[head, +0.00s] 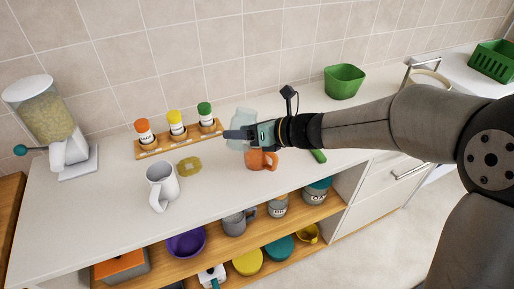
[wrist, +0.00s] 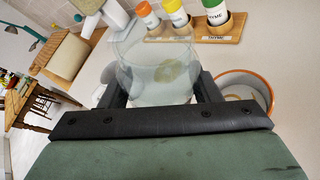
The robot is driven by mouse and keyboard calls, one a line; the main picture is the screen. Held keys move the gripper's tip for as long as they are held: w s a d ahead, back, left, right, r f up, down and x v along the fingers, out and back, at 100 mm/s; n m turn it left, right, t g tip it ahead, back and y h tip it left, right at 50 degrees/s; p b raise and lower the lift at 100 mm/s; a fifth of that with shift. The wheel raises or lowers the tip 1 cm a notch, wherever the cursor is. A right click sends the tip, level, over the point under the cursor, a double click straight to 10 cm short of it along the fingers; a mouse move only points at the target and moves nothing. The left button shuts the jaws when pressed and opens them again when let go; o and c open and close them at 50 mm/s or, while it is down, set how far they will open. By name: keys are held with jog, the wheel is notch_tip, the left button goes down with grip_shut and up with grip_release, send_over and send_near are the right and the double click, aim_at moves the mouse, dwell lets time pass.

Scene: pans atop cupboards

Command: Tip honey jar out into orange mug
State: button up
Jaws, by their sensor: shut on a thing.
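My gripper (head: 240,135) is shut on a clear, see-through jar (head: 243,118), held above the counter. In the wrist view the jar (wrist: 150,62) sits between the two dark fingers (wrist: 161,90). It looks largely empty, and I cannot tell its exact tilt. The orange mug (head: 262,160) stands on the counter just below my gripper, partly hidden by it. In the wrist view the mug's orange rim (wrist: 262,78) shows to the right of the jar, with a pale inside and a brownish mark. A flat yellowish patch (head: 189,167) lies on the counter to the left; it shows through the jar.
A white mug (head: 162,187) stands left of the patch. A wooden rack (head: 178,139) with spice jars is behind. A dispenser (head: 55,120) stands far left, a green container (head: 344,81) at the back right. A green-handled item (head: 318,156) lies right of the orange mug.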

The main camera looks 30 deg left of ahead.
aim_at(245, 127)
jog(key=shift+s+a+f+n+t+b, duration=0.15)
jog(key=shift+f+n+t+b, duration=0.4)
jog(key=shift+b, duration=0.45)
jog(key=s+n+b, duration=0.1)
jog(key=b, duration=0.3)
jog(key=shift+f+n+t, duration=0.15)
jog(key=shift+n+t, duration=0.1)
jog(key=shift+s+r+t+b, duration=0.1)
jog(key=shift+r+t+b, duration=0.2)
jog(key=shift+b, duration=0.1)
jog(key=shift+r+p, duration=0.25)
jog(key=shift+p, duration=0.15)
jog(key=shift+r+n+p, duration=0.4)
jog(key=shift+r+p, duration=0.3)
jog(key=shift+r, duration=0.85)
jog(key=shift+d+h, duration=0.2)
jog(key=shift+h, duration=0.1)
